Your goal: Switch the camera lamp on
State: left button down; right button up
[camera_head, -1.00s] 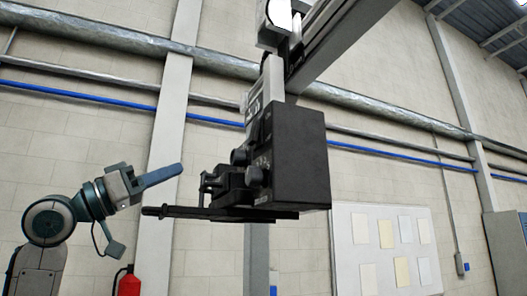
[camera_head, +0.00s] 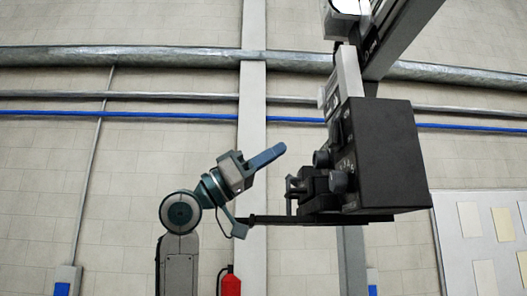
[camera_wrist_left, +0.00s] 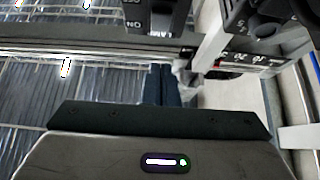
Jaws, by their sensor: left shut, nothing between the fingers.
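The black box-shaped camera unit (camera_head: 385,155) hangs from an overhead arm right of centre in the head view. Round knobs (camera_head: 338,181) and small white markings show on its left face. My left gripper (camera_head: 284,148) is shut and empty. Its blue fingers point up and right, a short way left of the unit, apparently apart from it. In the left wrist view the shut fingers (camera_wrist_left: 166,84) point away from me. Above them, a dark panel (camera_wrist_left: 155,14) carries upside-down "ON" lettering. I cannot tell whether the lamp is lit. My right gripper is not in view.
A thin dark bar (camera_head: 300,219) runs left from under the unit, below my left gripper. A grey overhead beam (camera_head: 405,30) rises above the unit. A red extinguisher (camera_head: 231,284) and a board with papers (camera_head: 480,235) are behind. Open space lies left of my arm.

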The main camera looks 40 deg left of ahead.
aim_at(331, 134)
pick_arm(q)
jog(key=p+x, duration=0.1)
jog(key=x, duration=0.1)
jog(key=f+p+x, duration=0.1)
jog(key=x, duration=0.2)
jog(key=p+x, duration=0.1)
jog(key=x, duration=0.1)
jog(key=shift+w+d+p, duration=0.35)
jog(key=shift+w+d, duration=0.15)
jog(key=shift+w+d+f, duration=0.2)
jog(key=shift+w, duration=0.05)
jog(key=shift+w+f, duration=0.2)
jog(key=shift+w, duration=0.05)
jog(key=shift+d, duration=0.1)
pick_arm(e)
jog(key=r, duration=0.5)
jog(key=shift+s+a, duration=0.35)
